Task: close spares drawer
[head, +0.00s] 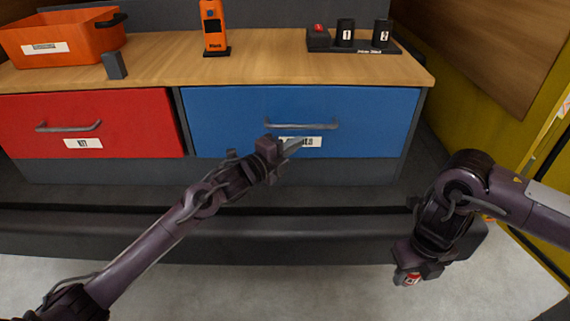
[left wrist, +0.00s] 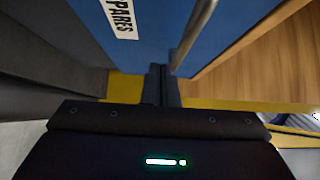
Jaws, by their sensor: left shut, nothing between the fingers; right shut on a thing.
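The spares drawer (head: 228,118) is the blue one on the right of the cabinet. Its front looks about level with the red drawer beside it; I cannot tell if a small gap remains. It has a grey bar handle (head: 335,125) and a white label (head: 312,142), partly hidden by my left gripper. The left wrist view shows the label (left wrist: 122,15) and handle (left wrist: 196,35) close by. My left gripper (head: 293,146) is shut and empty in front of the drawer, just below the handle; contact is unclear. My right gripper (head: 408,275) is shut on a small red-and-white thing (head: 411,280), low at the right.
The red drawer (head: 110,115) is at the left. On the wooden top (head: 270,65) are an orange bin (head: 75,48), a small grey block (head: 114,66), an orange device (head: 213,28) and a dark rack (head: 370,48) with black cups. A yellow wall stands at right.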

